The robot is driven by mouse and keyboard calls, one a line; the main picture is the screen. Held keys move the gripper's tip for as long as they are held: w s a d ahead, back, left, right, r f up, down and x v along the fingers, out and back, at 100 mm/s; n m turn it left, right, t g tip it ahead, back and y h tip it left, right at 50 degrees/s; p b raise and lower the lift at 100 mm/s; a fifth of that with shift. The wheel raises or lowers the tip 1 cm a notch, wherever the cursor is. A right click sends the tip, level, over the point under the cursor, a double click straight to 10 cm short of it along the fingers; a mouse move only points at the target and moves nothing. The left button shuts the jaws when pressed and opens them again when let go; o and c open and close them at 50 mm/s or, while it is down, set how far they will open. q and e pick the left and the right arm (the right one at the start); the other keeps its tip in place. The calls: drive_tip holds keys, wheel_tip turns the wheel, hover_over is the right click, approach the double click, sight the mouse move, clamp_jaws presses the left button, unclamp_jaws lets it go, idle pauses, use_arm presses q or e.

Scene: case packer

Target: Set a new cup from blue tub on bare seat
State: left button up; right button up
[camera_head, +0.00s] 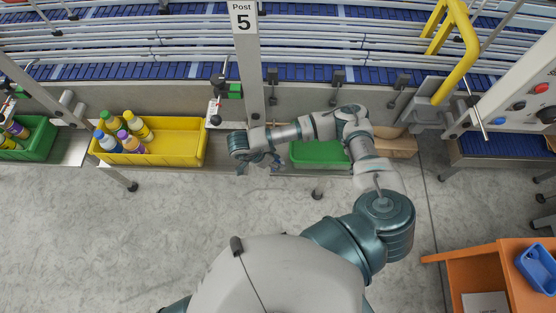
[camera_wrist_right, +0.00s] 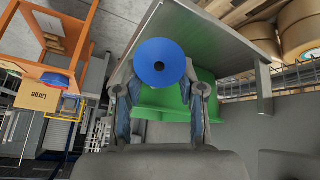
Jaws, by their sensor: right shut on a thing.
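My right gripper (camera_head: 262,164) is near the shelf edge below Post 5, between the yellow and green bins. In the wrist view my right gripper (camera_wrist_right: 160,88) is shut on a round blue cup (camera_wrist_right: 160,63) with a small dark centre, its face towards the camera. The cup is too small to make out in the head view. The blue tub (camera_head: 540,267) is on the orange cart at the lower right of the head view; its inside is not clear. I cannot pick out the bare seat. My left gripper is out of view.
A yellow bin (camera_head: 180,140) with several bottles stands left of the gripper. A green bin (camera_head: 320,153) is to its right, partly behind my arm. The post (camera_head: 247,60) rises behind. An orange cart (camera_head: 480,265) stands at lower right. The grey floor (camera_head: 100,240) is open.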

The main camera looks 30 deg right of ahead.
drive_tip(key=s+a+r+b, duration=0.1)
drive_tip(key=s+a, duration=0.9)
drive_tip(key=a, duration=0.1)
drive_tip(key=shift+r+b, duration=0.15)
drive_tip(key=shift+b, duration=0.2)
